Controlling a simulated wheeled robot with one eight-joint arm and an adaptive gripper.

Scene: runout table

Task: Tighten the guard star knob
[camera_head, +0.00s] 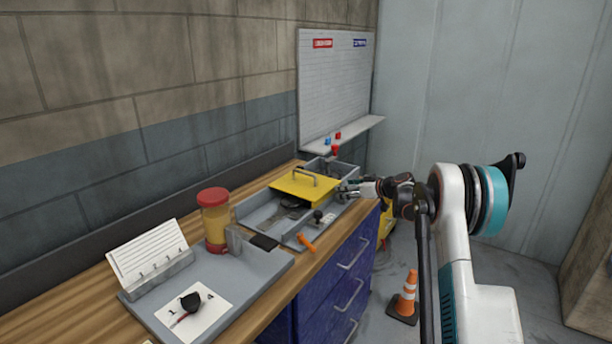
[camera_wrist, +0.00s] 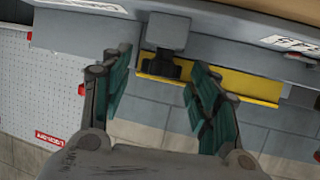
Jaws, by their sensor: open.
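The yellow guard (camera_head: 303,186) with its grey handle sits over the grey machine tray (camera_head: 270,235) on the bench. In the wrist view the guard shows as a yellow strip (camera_wrist: 255,86). A dark knob (camera_wrist: 160,66), which looks like the star knob, sits under a grey block (camera_wrist: 168,30) beside that strip. My gripper (camera_wrist: 160,78) is open, with its green-padded fingers on either side of the dark knob. In the head view my gripper (camera_head: 350,188) is at the guard's right end and the knob cannot be made out.
A black-topped post (camera_head: 318,214) and an orange handle (camera_head: 307,242) are at the tray's front. A red-lidded jar (camera_head: 214,220), a card holder (camera_head: 150,257) and a black item on a paper (camera_head: 190,302) are nearer. A whiteboard (camera_head: 335,85) and a cone (camera_head: 405,297) stand beyond.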

